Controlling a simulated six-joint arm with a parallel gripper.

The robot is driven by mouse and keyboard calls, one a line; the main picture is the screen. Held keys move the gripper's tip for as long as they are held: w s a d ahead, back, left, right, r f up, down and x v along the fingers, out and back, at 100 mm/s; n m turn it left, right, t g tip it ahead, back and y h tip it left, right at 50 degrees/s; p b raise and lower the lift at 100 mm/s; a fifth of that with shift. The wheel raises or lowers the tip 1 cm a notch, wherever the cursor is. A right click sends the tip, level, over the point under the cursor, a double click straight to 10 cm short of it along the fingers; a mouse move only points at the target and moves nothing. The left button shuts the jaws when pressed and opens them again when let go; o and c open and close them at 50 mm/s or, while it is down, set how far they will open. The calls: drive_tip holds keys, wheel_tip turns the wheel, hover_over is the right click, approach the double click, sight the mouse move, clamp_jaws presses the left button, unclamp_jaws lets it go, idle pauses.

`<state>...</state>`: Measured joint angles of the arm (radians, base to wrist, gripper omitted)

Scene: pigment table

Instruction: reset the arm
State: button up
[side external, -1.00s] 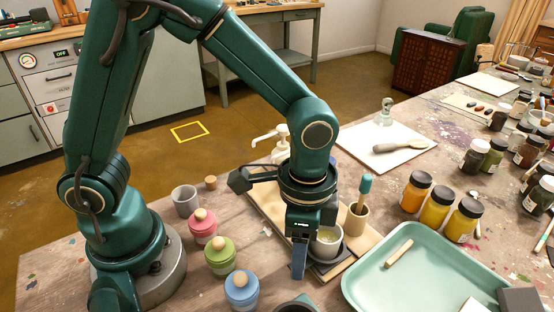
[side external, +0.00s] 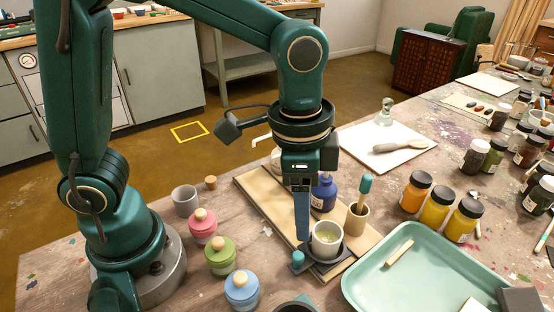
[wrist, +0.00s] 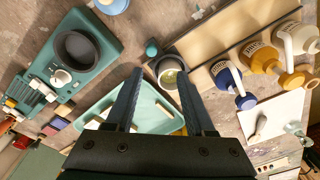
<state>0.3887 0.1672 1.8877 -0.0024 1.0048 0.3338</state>
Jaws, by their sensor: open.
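My gripper (side external: 302,236) points down with its blue fingers above the wooden board (side external: 262,208). It is open and empty. In the side view one finger hides the other; the wrist view shows both fingers (wrist: 160,74) spread apart. A pale cup (side external: 326,244) with greenish contents stands upright on a dark square holder, just right of the fingers in the side view. In the wrist view the cup (wrist: 168,66) shows between and beyond the fingertips. I cannot tell how far above the cup they are.
A small teal knob (side external: 298,258), a dark blue bottle (side external: 324,192) and a brush holder (side external: 357,222) stand close by. Pink (side external: 203,228), green (side external: 220,256) and blue (side external: 242,290) lidded jars stand left. A mint tray (side external: 430,285) lies right, below several paint jars.

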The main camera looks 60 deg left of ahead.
drive_tip(key=s+a+r+n+t, duration=0.4)
drive_tip(key=s+a+n, duration=0.2)
drive_tip(key=a+n, duration=0.2)
drive_tip(key=shift+s+a+r+t, duration=0.25)
drive_tip(key=shift+s+a+t, duration=0.1)
drive_tip(key=shift+a, duration=0.45)
idle(0.7)
